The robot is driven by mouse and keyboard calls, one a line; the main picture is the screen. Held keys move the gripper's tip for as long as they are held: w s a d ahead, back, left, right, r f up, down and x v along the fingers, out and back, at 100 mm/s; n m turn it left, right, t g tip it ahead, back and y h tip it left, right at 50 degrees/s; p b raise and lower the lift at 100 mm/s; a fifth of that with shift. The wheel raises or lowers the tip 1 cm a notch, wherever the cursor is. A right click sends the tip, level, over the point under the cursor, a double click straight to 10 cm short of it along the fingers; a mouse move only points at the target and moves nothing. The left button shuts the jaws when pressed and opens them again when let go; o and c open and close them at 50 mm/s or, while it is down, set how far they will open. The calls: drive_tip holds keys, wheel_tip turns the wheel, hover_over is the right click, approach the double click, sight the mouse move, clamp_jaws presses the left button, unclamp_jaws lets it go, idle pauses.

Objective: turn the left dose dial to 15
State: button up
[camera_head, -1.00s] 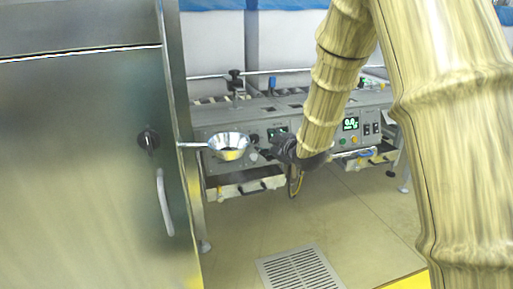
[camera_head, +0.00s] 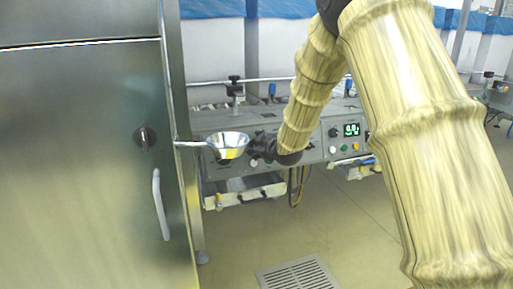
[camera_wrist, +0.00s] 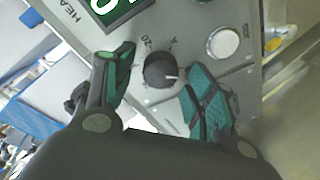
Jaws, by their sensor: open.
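In the wrist view a dark round dose dial (camera_wrist: 160,70) with a white pointer line sits on a grey panel. The pointer is toward the right finger, and a printed 20 stands to the dial's upper left. My gripper (camera_wrist: 161,68) is open, with one teal-padded finger on each side of the dial; I cannot tell whether either touches it. In the head view my gripper (camera_head: 258,146) is at the left machine's front panel (camera_head: 219,165) and hides the dial. The other machine's dial (camera_head: 333,132) is visible to the right, beside a lit display (camera_head: 351,129).
A metal funnel (camera_head: 229,146) juts out just left of my gripper. A steel cabinet (camera_head: 85,170) with a handle fills the left. A round pale button (camera_wrist: 223,43) and a green-lit display (camera_wrist: 120,8) are near the dial. A tray (camera_head: 245,190) is below.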

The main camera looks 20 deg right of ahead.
drive_tip(key=shift+c, duration=0.5)
drive_tip(key=c, duration=0.9)
drive_tip(key=shift+c, duration=0.2)
drive_tip(key=shift+r+p, duration=0.1)
drive_tip(key=shift+p, duration=0.35)
